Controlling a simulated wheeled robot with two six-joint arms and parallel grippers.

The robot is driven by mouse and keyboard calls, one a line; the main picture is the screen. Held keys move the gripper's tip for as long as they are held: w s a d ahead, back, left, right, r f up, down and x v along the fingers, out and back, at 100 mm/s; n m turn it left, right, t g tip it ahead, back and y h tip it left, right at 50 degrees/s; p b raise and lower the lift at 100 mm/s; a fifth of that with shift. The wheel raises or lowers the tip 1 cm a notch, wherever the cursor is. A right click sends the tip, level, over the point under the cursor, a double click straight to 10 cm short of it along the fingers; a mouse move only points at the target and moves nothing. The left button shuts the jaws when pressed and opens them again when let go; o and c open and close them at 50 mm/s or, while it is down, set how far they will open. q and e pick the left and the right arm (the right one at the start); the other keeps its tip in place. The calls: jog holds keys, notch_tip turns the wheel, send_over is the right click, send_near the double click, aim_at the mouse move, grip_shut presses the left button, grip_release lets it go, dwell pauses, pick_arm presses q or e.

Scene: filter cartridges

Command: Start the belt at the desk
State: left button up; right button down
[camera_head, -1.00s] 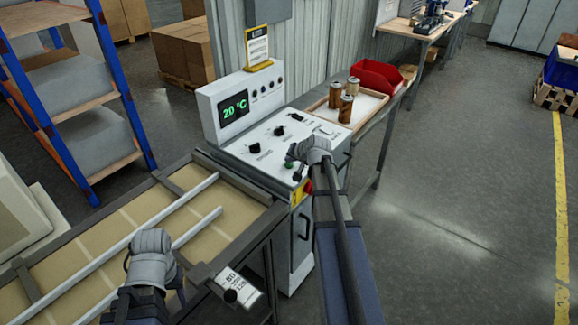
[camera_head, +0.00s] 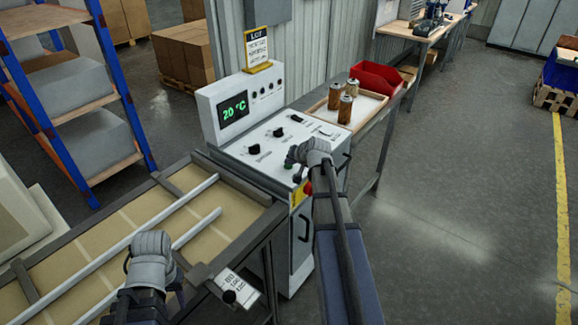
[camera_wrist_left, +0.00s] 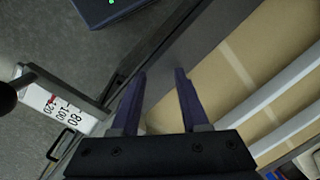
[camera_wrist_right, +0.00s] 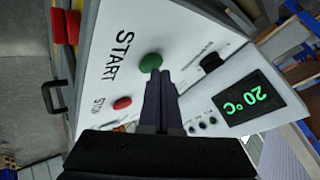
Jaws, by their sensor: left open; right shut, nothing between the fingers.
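The control desk (camera_head: 262,143) stands in the middle, a white cabinet with knobs and a green "20 °C" display (camera_head: 234,109). In the right wrist view the green START button (camera_wrist_right: 151,62) and the red STOP button (camera_wrist_right: 122,103) are on its panel. My right gripper (camera_wrist_right: 156,74) is shut and empty, its tips at the lower edge of the green button; I cannot tell whether they touch it. The belt (camera_head: 120,225) runs at the left with pale guide rails. My left gripper (camera_wrist_left: 160,78) is open and empty above the belt's edge.
A scale label (camera_wrist_left: 62,112) hangs at the belt's front edge. A tray (camera_head: 362,110) with brown cartridges (camera_head: 346,108) and a red bin (camera_head: 376,77) stands right of the desk. A blue shelf rack (camera_head: 120,75) stands at the left.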

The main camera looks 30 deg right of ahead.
aim_at(288, 166)
pick_arm(q)
jog(key=shift+s+a+f+b, duration=0.15)
jog(key=shift+s+f+b, duration=0.35)
jog(key=shift+s+f, duration=0.1)
pick_arm(e)
jog(key=shift+s+d+f, duration=0.1)
jog(key=shift+s+f, duration=0.2)
jog(key=shift+f, duration=0.2)
pick_arm(q)
jog(key=shift+r, duration=0.15)
pick_arm(e)
jog(key=shift+w, duration=0.1)
pick_arm(q)
jog(key=shift+w+a+r+p, duration=0.1)
jog(key=shift+r+p, duration=0.1)
jog(key=shift+p, duration=0.15)
pick_arm(e)
jog(key=shift+w+r, duration=0.25)
jog(key=shift+w, duration=0.1)
pick_arm(q)
jog(key=shift+w+r, duration=0.1)
jog(key=shift+w, duration=0.1)
pick_arm(e)
jog(key=shift+w+a, duration=0.3)
jog(key=shift+w, duration=0.05)
jog(key=shift+r, duration=0.1)
